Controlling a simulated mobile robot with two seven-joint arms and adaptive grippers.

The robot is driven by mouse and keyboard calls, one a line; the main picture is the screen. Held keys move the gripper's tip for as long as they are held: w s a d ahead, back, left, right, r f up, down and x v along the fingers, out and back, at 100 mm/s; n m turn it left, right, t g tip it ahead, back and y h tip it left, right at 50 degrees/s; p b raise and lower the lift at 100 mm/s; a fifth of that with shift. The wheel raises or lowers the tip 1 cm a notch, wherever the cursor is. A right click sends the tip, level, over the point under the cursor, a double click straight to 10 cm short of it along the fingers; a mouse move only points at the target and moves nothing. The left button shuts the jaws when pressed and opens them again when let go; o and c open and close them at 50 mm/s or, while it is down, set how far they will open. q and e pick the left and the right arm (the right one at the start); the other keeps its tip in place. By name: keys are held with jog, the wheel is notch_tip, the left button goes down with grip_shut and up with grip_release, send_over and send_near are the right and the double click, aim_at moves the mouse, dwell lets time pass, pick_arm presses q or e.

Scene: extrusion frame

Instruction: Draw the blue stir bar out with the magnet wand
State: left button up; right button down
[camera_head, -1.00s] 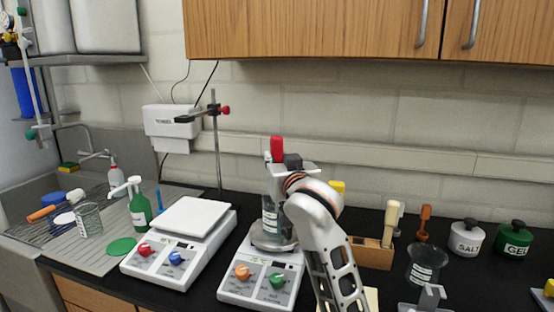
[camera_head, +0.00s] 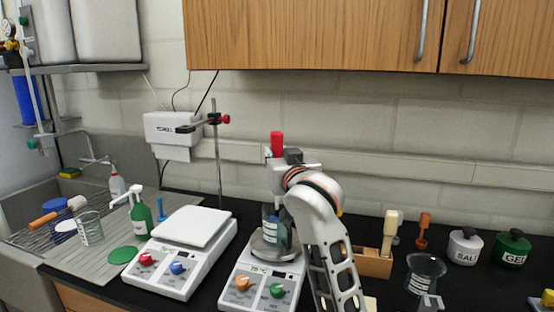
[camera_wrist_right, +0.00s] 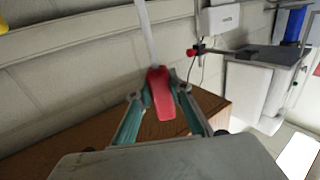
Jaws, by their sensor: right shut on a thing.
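My right gripper (camera_head: 280,157) is above the right hot plate (camera_head: 262,285), shut on the red handle (camera_head: 277,142) of the magnet wand. In the right wrist view the red handle (camera_wrist_right: 160,95) sits between the teal fingers, with a pale rod running from it. In the head view, the wand's lower part is hidden or too small to make out. A labelled glass beaker (camera_head: 271,232) with bluish contents stands on the plate's round top, below the gripper and partly behind my arm. I cannot make out the blue stir bar.
A second plate unit (camera_head: 190,228) and a clamp stand (camera_head: 217,160) are to the left. A wooden holder (camera_head: 372,264), an empty-looking beaker (camera_head: 425,272) and salt (camera_head: 464,246) and gel (camera_head: 512,248) jars are to the right. Wooden cabinets (camera_head: 310,35) hang above.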

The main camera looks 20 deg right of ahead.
aim_at(277, 132)
jog(key=shift+r, duration=4.2)
